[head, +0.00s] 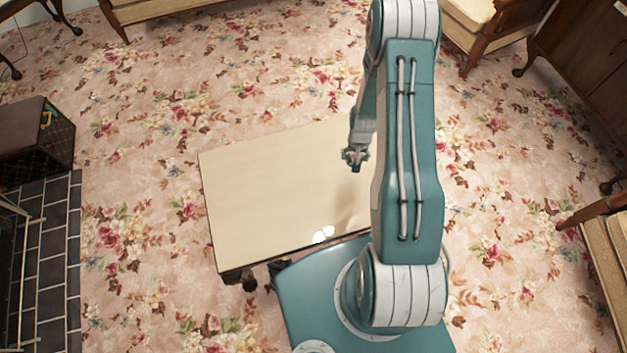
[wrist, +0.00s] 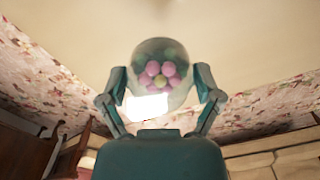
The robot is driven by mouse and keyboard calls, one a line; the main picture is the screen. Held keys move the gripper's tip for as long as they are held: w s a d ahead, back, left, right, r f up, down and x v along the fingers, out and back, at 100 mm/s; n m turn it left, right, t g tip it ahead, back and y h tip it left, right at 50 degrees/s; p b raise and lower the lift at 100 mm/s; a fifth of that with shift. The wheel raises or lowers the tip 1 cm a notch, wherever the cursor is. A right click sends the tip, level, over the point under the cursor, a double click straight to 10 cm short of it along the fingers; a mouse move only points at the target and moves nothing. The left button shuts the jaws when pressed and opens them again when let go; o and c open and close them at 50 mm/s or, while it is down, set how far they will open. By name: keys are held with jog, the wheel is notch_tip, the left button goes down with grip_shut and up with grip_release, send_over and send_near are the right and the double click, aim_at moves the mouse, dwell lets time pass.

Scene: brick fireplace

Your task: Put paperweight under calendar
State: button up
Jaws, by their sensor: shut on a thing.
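My gripper (head: 355,157) is over the right part of a cream-topped table in the head view, partly beside my arm link. In the wrist view, my gripper (wrist: 160,88) has its two teal fingers shut on a rounded, clear glass paperweight (wrist: 161,72). In the head view the paperweight is too small to make out clearly. No calendar can be made out in either view; my arm hides part of the table's right side.
The table top (head: 265,185) looks bare apart from bright glare near its front edge. Floral carpet surrounds it. A dark chest (head: 38,135) stands at left by the tiled hearth (head: 50,250). A chair (head: 490,35) and wooden cabinet (head: 585,60) are at the upper right.

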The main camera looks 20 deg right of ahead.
jog(key=a+f, duration=0.3)
jog(key=a, duration=0.5)
send_over(315, 192)
jog(key=d, duration=0.1)
notch_tip(315, 192, down, 5)
jog(key=shift+d, duration=0.15)
jog(key=shift+s+a+f, duration=0.1)
jog(key=shift+a+f, duration=0.55)
jog(key=shift+f, duration=1.6)
jog(key=o, duration=1.1)
